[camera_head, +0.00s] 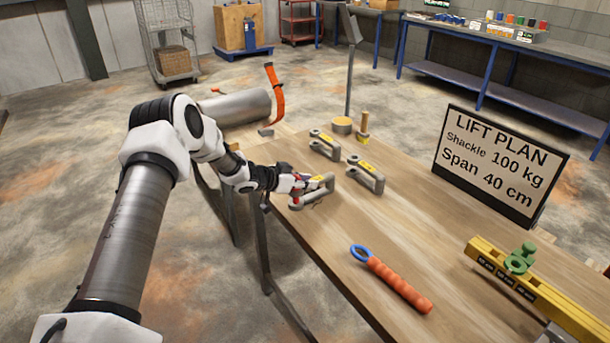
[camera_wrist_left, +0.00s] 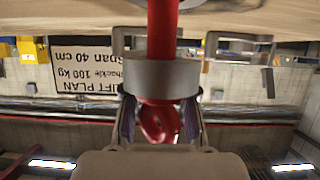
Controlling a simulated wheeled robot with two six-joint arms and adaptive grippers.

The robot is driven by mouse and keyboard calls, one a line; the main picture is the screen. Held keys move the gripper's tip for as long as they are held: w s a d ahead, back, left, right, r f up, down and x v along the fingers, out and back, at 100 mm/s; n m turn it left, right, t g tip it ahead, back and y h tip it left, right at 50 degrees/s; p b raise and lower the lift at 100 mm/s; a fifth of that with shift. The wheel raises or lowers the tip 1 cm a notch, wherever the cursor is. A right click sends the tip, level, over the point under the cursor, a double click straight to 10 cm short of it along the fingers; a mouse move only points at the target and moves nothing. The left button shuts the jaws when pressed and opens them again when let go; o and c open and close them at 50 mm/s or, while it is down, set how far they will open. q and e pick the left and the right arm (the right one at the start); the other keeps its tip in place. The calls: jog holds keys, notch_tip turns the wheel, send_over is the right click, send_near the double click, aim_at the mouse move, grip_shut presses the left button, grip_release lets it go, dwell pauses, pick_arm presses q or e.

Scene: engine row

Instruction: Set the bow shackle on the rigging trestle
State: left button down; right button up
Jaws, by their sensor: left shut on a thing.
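Whether the held piece touches the table is unclear. My right gripper is out of view.
A red-handled tool with a blue ring (camera_head: 398,280) lies at the front. A yellow beam (camera_head: 545,300) carries a green shackle-like piece (camera_head: 520,259). The lift plan sign (camera_head: 500,165) stands at the right. The table's middle is clear.

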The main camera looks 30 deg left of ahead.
pick_arm(q)
jog(key=c, duration=0.9)
grip_release()
jog(key=shift+s, duration=0.1)
jog(key=shift+r, duration=0.1)
jog(key=shift+s+a+r, duration=0.15)
jog(key=shift+s+r, duration=0.05)
jog(key=p+v, duration=0.1)
jog(key=v, duration=1)
jog(key=shift+s+p, duration=0.2)
jog(key=shift+p, duration=0.1)
